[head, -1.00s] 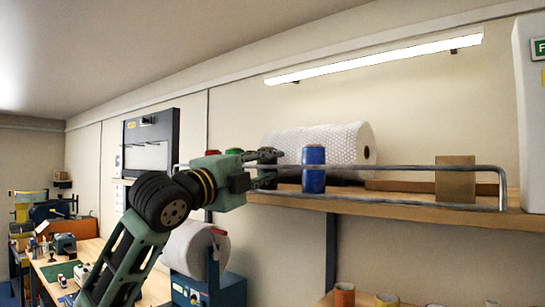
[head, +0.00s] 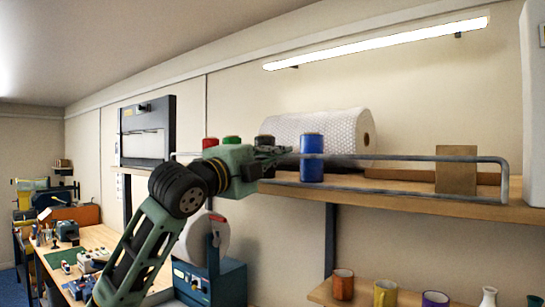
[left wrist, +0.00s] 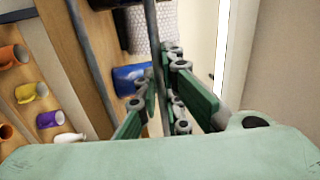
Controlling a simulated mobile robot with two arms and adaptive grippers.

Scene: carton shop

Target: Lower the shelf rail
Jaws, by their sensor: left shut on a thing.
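The shelf rail (head: 410,157) is a grey metal bar loop along the front of the wooden wall shelf (head: 480,208), with its upper bar standing above the shelf board. My left gripper (head: 277,152) is at the left part of this upper bar, left of the blue spool. In the left wrist view the rail (left wrist: 154,38) runs between the fingers of my left gripper (left wrist: 163,98), which are shut on it. Part of the bar is hidden behind the fingers. My right gripper is not in view.
On the shelf stand a blue spool (head: 311,144), a dark spool (head: 264,141), a brown carton (head: 456,176) and a bubble-wrap roll (head: 325,132). Mugs, including an orange one (head: 343,284), stand on a lower shelf. A workbench (head: 92,240) is at left.

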